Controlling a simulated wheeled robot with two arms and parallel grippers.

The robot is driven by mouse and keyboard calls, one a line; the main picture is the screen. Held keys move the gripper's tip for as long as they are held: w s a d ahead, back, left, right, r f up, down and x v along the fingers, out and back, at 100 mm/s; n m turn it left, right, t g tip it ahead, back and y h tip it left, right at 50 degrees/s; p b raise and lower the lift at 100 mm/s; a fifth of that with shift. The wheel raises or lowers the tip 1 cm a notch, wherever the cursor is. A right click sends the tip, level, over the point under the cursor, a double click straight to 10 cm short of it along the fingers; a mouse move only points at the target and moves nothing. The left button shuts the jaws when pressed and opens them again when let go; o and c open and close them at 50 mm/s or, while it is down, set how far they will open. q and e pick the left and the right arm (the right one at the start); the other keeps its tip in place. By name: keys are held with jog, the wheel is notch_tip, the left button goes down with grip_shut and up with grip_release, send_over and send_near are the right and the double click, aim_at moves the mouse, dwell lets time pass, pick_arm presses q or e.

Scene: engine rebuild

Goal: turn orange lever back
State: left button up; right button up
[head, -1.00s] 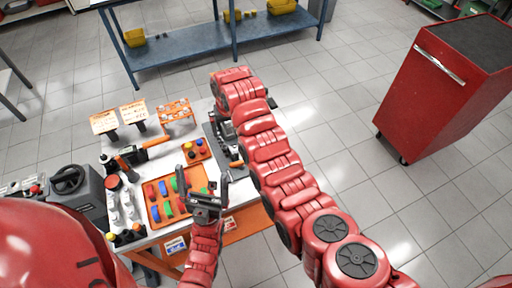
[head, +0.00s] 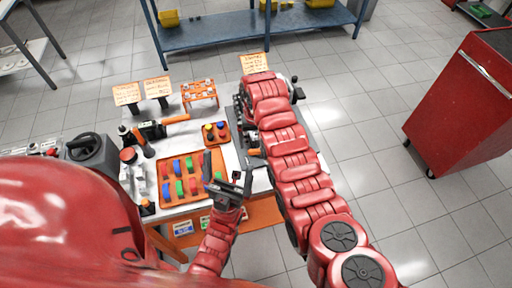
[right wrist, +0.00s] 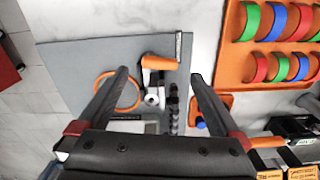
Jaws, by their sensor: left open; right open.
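The orange lever (right wrist: 158,63) shows in the right wrist view, on a silver shaft fitting above a grey plate (right wrist: 80,55). My right gripper (right wrist: 160,77) is open, with its fingers on either side of the lever area and nothing clearly held. In the head view a small orange end (head: 254,152) shows beside my right arm, probably the same lever. My right arm hides most of the fixture and the right gripper there. My left gripper (head: 228,178) is open and empty, over the front edge of the bench by the orange tray.
The orange tray (head: 166,204) holds several red, green and blue curved pieces. A small orange tray (head: 208,141) with coloured knobs, an orange stand (head: 199,92) and a power tool (head: 152,130) are nearby. An orange ring (right wrist: 118,92) lies beside the lever.

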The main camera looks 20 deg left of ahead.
aim_at(256, 150)
jog(key=shift+f, duration=2.05)
jog(key=shift+d, duration=0.1)
jog(key=c, duration=1.4)
